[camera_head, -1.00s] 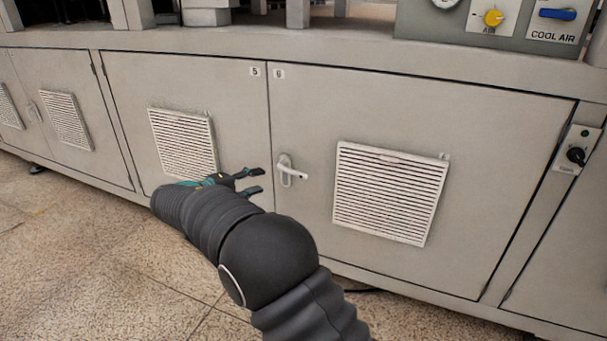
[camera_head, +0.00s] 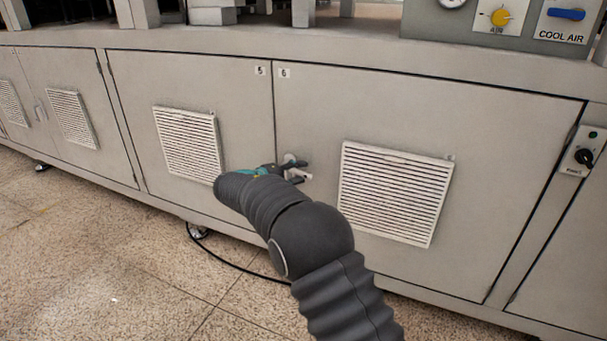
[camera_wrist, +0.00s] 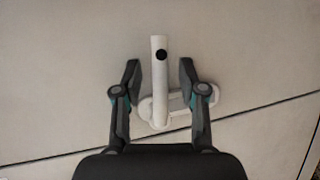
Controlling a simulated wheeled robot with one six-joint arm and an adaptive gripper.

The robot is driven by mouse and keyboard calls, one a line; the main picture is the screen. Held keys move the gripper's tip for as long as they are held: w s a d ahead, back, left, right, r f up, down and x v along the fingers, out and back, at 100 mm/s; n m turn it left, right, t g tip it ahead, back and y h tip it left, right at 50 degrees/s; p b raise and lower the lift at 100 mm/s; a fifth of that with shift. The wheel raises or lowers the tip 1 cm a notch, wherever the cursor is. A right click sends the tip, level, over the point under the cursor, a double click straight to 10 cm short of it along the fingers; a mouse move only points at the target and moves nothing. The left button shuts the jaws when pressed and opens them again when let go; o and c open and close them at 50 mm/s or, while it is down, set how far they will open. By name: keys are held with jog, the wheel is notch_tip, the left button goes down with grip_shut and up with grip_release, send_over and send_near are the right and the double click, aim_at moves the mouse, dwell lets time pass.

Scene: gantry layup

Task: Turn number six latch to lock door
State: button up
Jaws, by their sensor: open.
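The number six latch is a white lever handle (camera_wrist: 159,75) on an oval base plate, seen in the wrist view. Its lever lies between the two fingers of my gripper (camera_wrist: 159,77), which is open with a gap on both sides of the lever. In the head view, my gripper (camera_head: 300,172) is in front of the latch and hides most of it; a small white part of the latch (camera_head: 307,174) shows between the fingers. Door number six (camera_head: 400,115) looks flush with its frame beside door five.
Door five (camera_head: 235,110) with a vent (camera_head: 188,145) is to the left. Another white vent (camera_head: 395,193) is to the right of the latch. A black knob panel (camera_head: 584,152) is at far right. A dark cable (camera_head: 238,268) lies on the floor under the cabinet.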

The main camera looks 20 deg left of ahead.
jog(key=shift+w+d, duration=0.1)
jog(key=shift+w, duration=0.15)
